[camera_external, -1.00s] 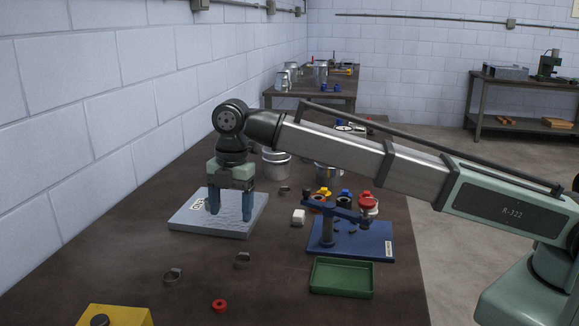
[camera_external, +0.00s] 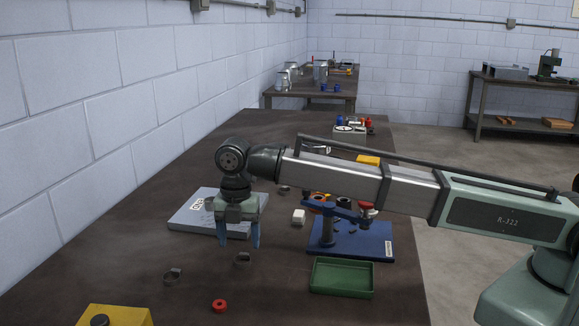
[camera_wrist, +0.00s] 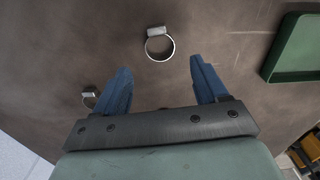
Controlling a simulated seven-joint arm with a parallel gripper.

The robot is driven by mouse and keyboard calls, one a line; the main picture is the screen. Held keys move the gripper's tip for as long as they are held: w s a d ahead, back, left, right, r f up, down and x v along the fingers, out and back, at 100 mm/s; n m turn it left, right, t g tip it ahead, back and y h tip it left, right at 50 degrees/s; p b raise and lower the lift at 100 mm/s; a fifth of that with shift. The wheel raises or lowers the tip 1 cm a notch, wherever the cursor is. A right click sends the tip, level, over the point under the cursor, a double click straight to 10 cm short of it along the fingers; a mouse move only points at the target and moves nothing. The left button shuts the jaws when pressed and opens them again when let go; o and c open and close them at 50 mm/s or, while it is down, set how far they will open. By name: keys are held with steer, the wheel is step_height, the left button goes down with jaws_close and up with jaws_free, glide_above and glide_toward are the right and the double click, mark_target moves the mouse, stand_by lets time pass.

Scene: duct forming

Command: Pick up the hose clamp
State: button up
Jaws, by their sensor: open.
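A metal hose clamp (camera_external: 243,257), a thin ring with a small block, lies on the brown bench in the external view, just in front of my gripper (camera_external: 239,243). My gripper is open, empty, pointing down above the bench.
A green tray (camera_external: 342,292) and a blue fixture (camera_external: 375,240) stand to the right. A grey plate (camera_external: 185,224) lies behind my gripper. The bench around the clamps is mostly clear.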

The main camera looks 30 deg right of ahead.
mark_target(242, 259)
steer(key=shift+w+d+f, duration=0.1)
steer(key=shift+f, duration=1.25)
steer(key=shift+d+f, duration=0.1)
steer(key=shift+f, duration=1.25)
steer(key=shift+c, duration=0.3)
steer(key=c, duration=1.1)
